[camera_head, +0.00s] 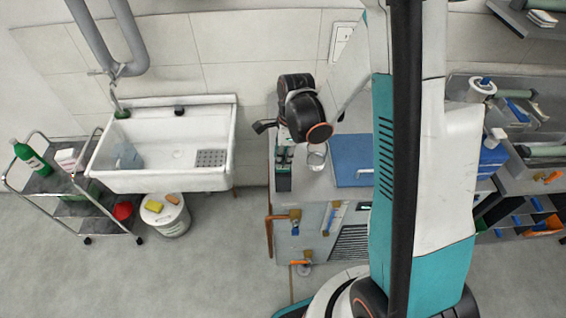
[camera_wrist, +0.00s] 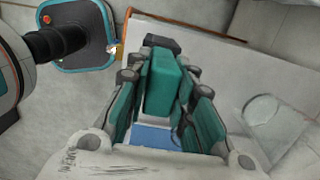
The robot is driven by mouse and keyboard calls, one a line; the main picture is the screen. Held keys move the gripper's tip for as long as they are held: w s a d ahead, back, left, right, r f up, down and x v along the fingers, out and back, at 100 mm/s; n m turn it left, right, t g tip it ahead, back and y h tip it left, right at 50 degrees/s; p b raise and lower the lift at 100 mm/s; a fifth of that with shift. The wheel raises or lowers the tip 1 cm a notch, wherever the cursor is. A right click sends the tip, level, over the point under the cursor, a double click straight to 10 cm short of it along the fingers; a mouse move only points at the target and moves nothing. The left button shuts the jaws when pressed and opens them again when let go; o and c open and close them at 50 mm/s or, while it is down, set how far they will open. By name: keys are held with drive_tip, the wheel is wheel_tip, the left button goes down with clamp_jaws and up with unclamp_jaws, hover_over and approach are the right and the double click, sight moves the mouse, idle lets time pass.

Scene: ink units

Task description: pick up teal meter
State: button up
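The teal meter (camera_wrist: 165,80) is a boxy teal block with a dark end piece, in the middle of the wrist view. My gripper (camera_wrist: 162,84) has one teal-padded finger on each side of it. Narrow gaps seem to show between the pads and the meter, so the fingers look open around it, not closed on it. In the head view my gripper (camera_head: 284,154) points down at the left edge of the grey counter unit. A small dark teal piece (camera_head: 283,182) shows just below it, probably the meter. My wrist hides part of this spot.
A clear glass beaker (camera_head: 316,157) stands just right of my gripper, and shows in the wrist view (camera_wrist: 270,115). A blue mat (camera_head: 352,158) lies right of it.

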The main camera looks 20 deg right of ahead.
clamp_jaws()
